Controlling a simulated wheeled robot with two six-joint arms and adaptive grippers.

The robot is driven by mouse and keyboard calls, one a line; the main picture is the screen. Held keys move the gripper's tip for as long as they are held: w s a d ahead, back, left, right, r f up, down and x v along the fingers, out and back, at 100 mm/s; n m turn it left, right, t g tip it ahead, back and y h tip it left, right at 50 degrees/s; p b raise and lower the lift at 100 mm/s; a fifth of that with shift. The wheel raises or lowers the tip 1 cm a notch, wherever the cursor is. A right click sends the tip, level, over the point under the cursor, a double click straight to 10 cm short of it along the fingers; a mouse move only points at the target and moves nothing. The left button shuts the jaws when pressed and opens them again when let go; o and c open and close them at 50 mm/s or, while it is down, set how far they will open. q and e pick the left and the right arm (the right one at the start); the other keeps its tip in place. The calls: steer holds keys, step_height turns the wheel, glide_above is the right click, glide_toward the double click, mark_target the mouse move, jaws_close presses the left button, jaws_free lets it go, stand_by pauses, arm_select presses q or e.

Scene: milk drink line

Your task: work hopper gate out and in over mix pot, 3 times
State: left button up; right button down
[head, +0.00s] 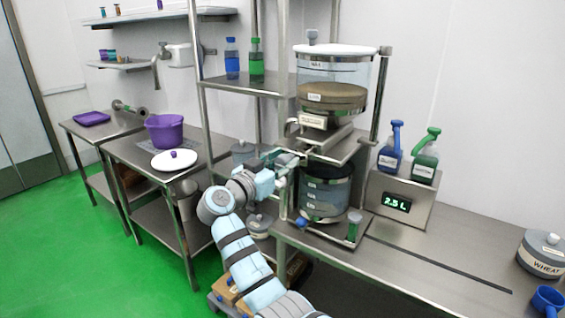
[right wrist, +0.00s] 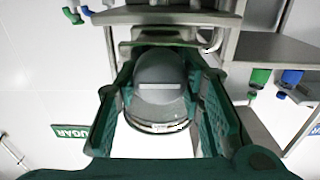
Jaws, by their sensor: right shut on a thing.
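The hopper (head: 335,72) is a clear cylinder with a white lid and a layer of brown powder, high on a steel stand. The mix pot (head: 326,188) is a clear vessel with dark contents below it. My right gripper (head: 288,159) is at the left side of the stand, between hopper and pot, shut on the hopper gate's end. The gate's plate is mostly hidden, so how far out it is cannot be told. In the right wrist view my green fingers (right wrist: 165,72) flank a grey rounded thing seen beyond them. My left gripper is not in view.
A box reading 2.5 L (head: 397,204) carries a blue bottle (head: 391,158) and a green bottle (head: 425,165) right of the stand. A shelf rack stands close behind my arm. A purple pot (head: 165,134) and a white lid (head: 174,161) are on the left table.

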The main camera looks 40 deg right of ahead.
mark_target(294, 154)
steer(key=shift+d+f, duration=0.1)
steer(key=shift+d, duration=0.05)
steer(key=b+x, duration=0.4)
steer(key=x, duration=0.2)
steer(key=shift+d+f, duration=0.1)
steer(key=shift+d, duration=0.2)
steer(key=shift+w+d, duration=0.2)
steer(key=shift+a+r, duration=0.1)
steer(key=shift+r, duration=0.15)
steer(key=c, duration=1.4)
jaws_free()
steer(key=o, duration=0.3)
steer(key=shift+f, duration=0.1)
